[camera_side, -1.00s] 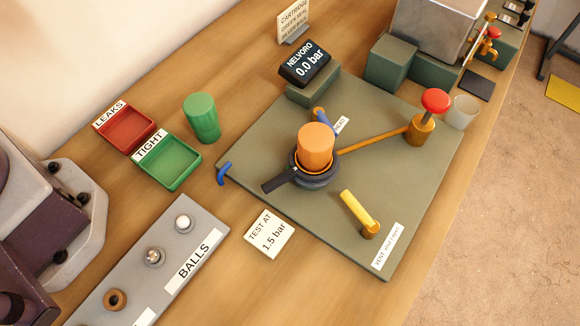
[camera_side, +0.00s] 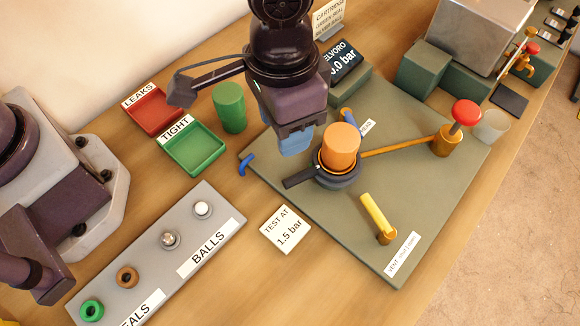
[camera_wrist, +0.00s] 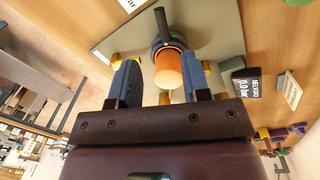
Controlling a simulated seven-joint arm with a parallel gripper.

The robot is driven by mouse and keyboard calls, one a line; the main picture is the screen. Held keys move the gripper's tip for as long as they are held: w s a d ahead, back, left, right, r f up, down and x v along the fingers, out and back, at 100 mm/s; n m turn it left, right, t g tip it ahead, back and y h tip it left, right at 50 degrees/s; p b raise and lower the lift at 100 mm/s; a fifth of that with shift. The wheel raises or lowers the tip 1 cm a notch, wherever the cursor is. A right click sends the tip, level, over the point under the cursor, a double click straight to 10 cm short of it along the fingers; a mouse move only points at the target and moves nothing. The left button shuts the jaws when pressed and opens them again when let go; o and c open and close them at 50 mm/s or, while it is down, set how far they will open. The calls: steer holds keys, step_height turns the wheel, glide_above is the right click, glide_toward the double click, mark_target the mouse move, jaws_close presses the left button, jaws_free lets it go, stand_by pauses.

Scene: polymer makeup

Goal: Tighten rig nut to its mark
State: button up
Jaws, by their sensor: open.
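The rig nut, a dark ring (camera_side: 340,181) with a short bar handle (camera_side: 299,179) pointing left, sits around the base of an upright orange cylinder (camera_side: 341,146) on the green-grey board (camera_side: 420,192). My gripper (camera_side: 295,145) is open, its blue fingers pointing down, behind and left of the nut, seemingly above the board. In the wrist view the fingers of my gripper (camera_wrist: 160,72) are spread, with the orange cylinder (camera_wrist: 167,70) appearing between them and the dark handle (camera_wrist: 162,22) beyond. I see no contact. I cannot make out the nut's mark.
A red-topped valve (camera_side: 466,113) and yellow lever (camera_side: 375,217) rise from the board. A green cylinder (camera_side: 229,106), red tray (camera_side: 153,110) and green tray (camera_side: 195,151) are left. A balls-and-seals rack (camera_side: 215,225) lies at front left.

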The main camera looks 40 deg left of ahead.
mark_target(290, 179)
steer(key=shift+n, duration=0.3)
steer(key=f, duration=1.2)
steer(key=shift+d+f, duration=0.25)
steer(key=shift+d, duration=0.15)
jaws_close()
